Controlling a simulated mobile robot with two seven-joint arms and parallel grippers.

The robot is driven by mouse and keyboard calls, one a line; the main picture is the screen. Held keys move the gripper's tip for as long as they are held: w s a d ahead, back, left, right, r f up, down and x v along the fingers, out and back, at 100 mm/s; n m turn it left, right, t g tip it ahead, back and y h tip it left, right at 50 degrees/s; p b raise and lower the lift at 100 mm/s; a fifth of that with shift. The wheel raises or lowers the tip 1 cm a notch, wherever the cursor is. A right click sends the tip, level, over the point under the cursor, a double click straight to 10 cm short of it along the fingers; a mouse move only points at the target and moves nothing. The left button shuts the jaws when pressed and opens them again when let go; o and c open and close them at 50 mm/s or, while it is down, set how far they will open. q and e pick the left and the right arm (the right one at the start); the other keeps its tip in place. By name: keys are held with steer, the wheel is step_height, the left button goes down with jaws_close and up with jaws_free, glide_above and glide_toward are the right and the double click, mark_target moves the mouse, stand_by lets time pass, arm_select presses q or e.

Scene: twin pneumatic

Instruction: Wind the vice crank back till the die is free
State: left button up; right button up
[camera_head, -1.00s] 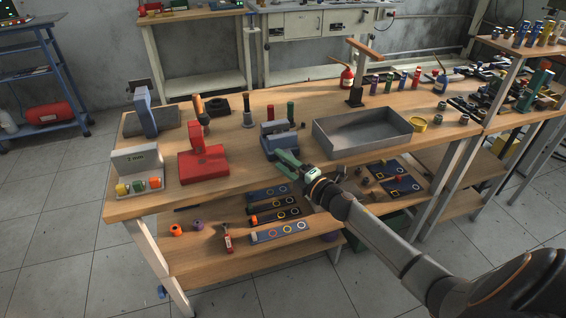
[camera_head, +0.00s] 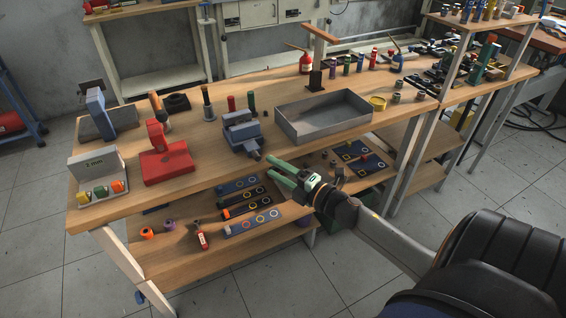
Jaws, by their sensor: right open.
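The small blue-grey vice (camera_head: 240,133) stands near the front edge of the workbench, left of the grey tray. A short dark part at its front, probably the crank (camera_head: 255,155), points toward the bench edge. The die cannot be made out between the jaws at this size. My right gripper (camera_head: 271,171), with green fingers, is open and empty in front of the bench edge. It is just right of and below the vice's front end in the picture, apart from it. My left gripper is out of view.
A grey open tray (camera_head: 322,133) stands right of the vice. A red press-like tool (camera_head: 167,166) and a grey "2 mm" block (camera_head: 98,180) are to the left. Green and red cylinders stand behind the vice. A lower shelf (camera_head: 165,262) holds blue strips and small parts.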

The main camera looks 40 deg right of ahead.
steer(key=shift+s+d, duration=0.15)
steer(key=shift+s, duration=0.95)
steer(key=s+a+f+m+g+p, duration=0.3)
steer(key=s+a+f+m+g, duration=0.1)
steer(key=s+a+f+m, duration=0.3)
steer(key=s+a+f+m+g+p, duration=0.3)
steer(key=s+a+f+m, duration=0.4)
steer(key=s+a+m, duration=0.4)
steer(key=shift+a+f+g, duration=0.3)
steer(key=shift+a+g, duration=0.4)
steer(key=shift+a, duration=0.4)
steer(key=shift+s, duration=0.1)
steer(key=shift+d, duration=0.1)
